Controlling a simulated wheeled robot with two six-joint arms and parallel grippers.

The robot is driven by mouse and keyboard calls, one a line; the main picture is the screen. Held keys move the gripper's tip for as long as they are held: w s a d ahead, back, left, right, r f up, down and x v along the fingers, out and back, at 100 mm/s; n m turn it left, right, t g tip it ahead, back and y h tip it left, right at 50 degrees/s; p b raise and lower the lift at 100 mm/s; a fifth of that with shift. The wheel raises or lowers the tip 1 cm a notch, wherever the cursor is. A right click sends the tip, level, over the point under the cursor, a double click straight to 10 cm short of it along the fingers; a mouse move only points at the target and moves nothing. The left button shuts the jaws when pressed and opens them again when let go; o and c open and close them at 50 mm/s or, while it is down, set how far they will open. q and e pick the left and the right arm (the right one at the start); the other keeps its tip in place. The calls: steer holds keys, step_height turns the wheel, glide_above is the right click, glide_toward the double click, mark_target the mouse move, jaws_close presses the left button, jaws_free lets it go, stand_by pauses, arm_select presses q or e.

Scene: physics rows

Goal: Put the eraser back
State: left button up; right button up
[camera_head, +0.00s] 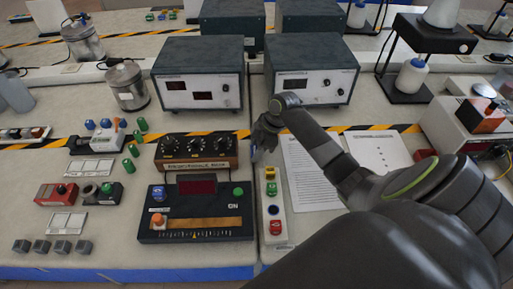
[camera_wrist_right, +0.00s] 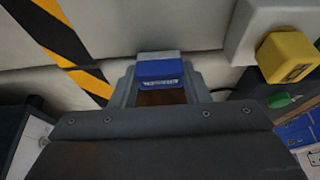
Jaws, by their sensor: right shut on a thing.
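My right gripper (camera_head: 262,140) reaches in from the right in the head view, over the bench just right of the brown knob box (camera_head: 197,152). It is shut on the eraser (camera_wrist_right: 160,70), a small block with a blue sleeve and a pale end, which sits between the fingertips in the wrist view. In the head view the eraser is mostly hidden by the gripper. I cannot tell how high the eraser is above the bench. My left gripper is not in view.
A white strip with coloured buttons (camera_head: 273,210) lies just in front of my gripper. A black panel with a red display (camera_head: 196,209) is to the left. Two grey instruments (camera_head: 199,85) (camera_head: 313,82) stand behind. Paper sheets (camera_head: 312,175) lie to the right, partly under my arm.

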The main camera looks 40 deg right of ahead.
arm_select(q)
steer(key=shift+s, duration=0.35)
arm_select(e)
steer(key=o, duration=0.9)
steer(key=shift+f, duration=0.1)
steer(key=shift+o, duration=0.2)
steer(key=shift+r, duration=0.3)
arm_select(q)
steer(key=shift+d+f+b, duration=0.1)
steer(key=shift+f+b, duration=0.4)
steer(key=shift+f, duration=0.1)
arm_select(e)
steer(key=v, duration=1.1)
steer(key=shift+d+r, duration=0.15)
steer(key=shift+r, duration=0.2)
steer(key=shift+s, duration=0.1)
